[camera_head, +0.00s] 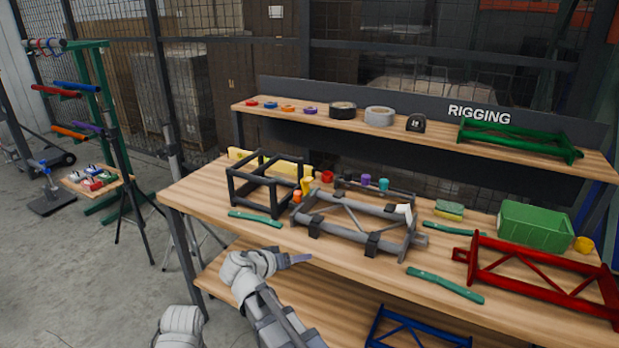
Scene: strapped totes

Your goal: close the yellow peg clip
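I cannot make out a yellow peg clip for certain. A small upright yellow piece (307,185) stands on the workbench beside the black box frame, with a small orange piece (297,197) in front of it; their exact shapes are too small to tell. Small red, green and white clip-like items (92,179) lie on a little wooden shelf at the left. One arm of mine, seemingly the right, reaches up from the bottom; a narrow part at its end (300,258) is near the bench's front edge, touching no clip. My other arm shows only as a pale link at the bottom; its gripper is out of view.
The workbench (206,190) carries a black box frame (265,185), a grey strapped frame (350,228), a red truss (535,278), green strips (445,285) and a green bin (536,226). A stand with coloured pegs (90,95) is at the left. Open floor lies between.

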